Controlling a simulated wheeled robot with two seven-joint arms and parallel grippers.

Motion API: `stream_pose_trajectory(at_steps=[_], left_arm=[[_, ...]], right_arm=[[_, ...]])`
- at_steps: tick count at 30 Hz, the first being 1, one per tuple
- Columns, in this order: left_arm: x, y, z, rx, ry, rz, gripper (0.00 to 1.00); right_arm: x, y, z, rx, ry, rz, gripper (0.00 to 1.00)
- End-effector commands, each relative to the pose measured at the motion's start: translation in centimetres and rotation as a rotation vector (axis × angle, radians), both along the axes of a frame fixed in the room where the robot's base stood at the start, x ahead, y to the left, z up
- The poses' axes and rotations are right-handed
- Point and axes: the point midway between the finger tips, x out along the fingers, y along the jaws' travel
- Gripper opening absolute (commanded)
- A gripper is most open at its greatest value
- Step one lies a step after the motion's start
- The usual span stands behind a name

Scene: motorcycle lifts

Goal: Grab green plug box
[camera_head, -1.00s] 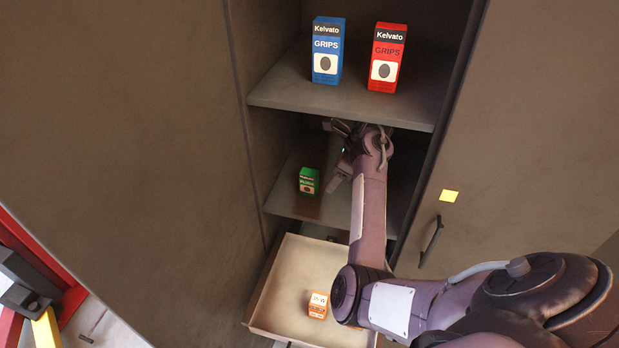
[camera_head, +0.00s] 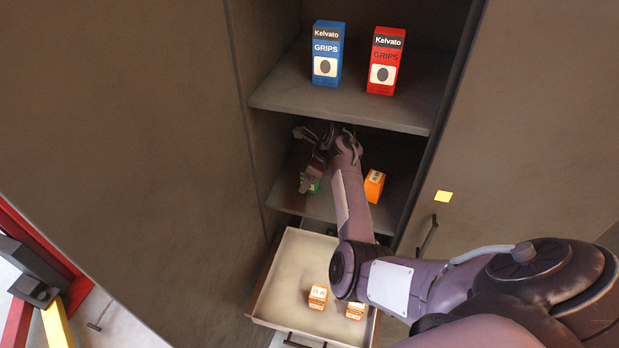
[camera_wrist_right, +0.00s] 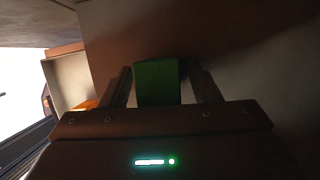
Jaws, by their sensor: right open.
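The green plug box (camera_head: 312,187) stands on the middle shelf (camera_head: 328,207) of the cabinet, mostly hidden behind my right gripper (camera_head: 308,160) in the head view. In the right wrist view the green box (camera_wrist_right: 157,82) sits between the two fingers of the right gripper (camera_wrist_right: 165,88). The fingers are apart, with a small gap on each side of the box. My left gripper is not in view.
An orange box (camera_head: 374,186) stands on the same shelf to the right. Blue (camera_head: 327,54) and red (camera_head: 385,60) grips boxes stand on the shelf above. An open drawer (camera_head: 285,285) below holds two orange boxes (camera_head: 318,297).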

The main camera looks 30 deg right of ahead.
Motion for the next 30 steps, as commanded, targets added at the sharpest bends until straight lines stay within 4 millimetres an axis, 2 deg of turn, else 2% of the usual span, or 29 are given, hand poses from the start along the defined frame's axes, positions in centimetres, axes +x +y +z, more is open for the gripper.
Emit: stream_pose_trajectory(at_steps=[3,15,24,30], left_arm=[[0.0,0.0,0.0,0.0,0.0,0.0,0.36],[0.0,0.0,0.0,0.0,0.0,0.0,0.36],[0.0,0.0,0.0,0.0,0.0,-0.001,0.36],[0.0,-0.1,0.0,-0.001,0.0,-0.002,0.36]], right_arm=[[0.0,0.0,0.0,0.0,0.0,0.0,0.55],[0.0,0.0,0.0,0.0,0.0,0.0,0.03],[0.1,-0.1,0.2,0.0,-0.001,0.0,0.03],[0.6,-0.2,1.2,-0.001,-0.002,0.001,0.03]])
